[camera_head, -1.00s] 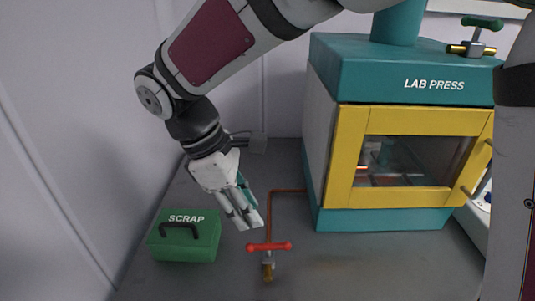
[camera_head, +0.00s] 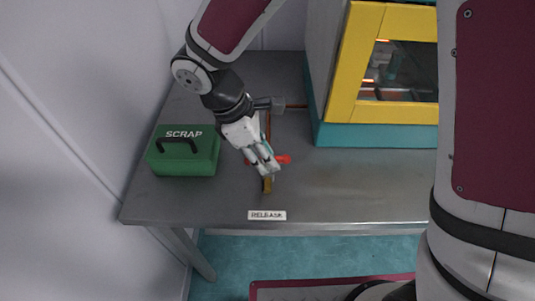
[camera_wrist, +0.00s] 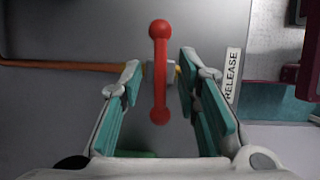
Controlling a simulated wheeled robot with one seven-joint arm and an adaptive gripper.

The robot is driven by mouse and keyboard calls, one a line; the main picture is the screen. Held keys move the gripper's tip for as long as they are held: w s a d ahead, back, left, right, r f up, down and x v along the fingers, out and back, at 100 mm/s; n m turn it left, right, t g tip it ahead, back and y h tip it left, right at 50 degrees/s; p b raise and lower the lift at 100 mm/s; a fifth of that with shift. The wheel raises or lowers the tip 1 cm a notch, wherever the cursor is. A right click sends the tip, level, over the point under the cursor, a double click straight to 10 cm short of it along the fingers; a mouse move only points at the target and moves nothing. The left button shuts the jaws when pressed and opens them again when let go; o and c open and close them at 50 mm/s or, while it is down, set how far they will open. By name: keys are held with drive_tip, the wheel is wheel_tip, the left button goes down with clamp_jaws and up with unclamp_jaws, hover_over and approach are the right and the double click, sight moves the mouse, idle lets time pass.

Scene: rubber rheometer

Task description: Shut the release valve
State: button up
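The release valve has a red handle (camera_wrist: 160,75) with a round knob at each end. In the wrist view it lies lengthwise between the fingers of my gripper (camera_wrist: 160,90), with a gap on both sides. In the head view the red handle (camera_head: 284,159) is partly hidden behind my gripper (camera_head: 264,168), and the brass valve end (camera_head: 267,185) shows below it. My gripper is open, pointing down at the valve. A copper pipe (camera_wrist: 60,65) runs to the valve. A RELEASE label (camera_head: 267,215) is on the table's front edge.
A green SCRAP box (camera_head: 184,155) stands left of the valve on the grey table (camera_head: 350,185). The yellow and teal lab press (camera_head: 375,135) stands to the right behind it. The table between the valve and the right side is clear.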

drive_tip(key=shift+d+f, duration=0.25)
drive_tip(key=shift+f, duration=0.4)
clamp_jaws()
drive_tip(key=shift+m, duration=0.5)
unclamp_jaws()
drive_tip(key=shift+r, duration=0.15)
drive_tip(key=v, duration=1.1)
drive_tip(key=shift+w+a+r, duration=0.15)
drive_tip(key=shift+w+r, duration=0.05)
drive_tip(key=shift+r, duration=0.2)
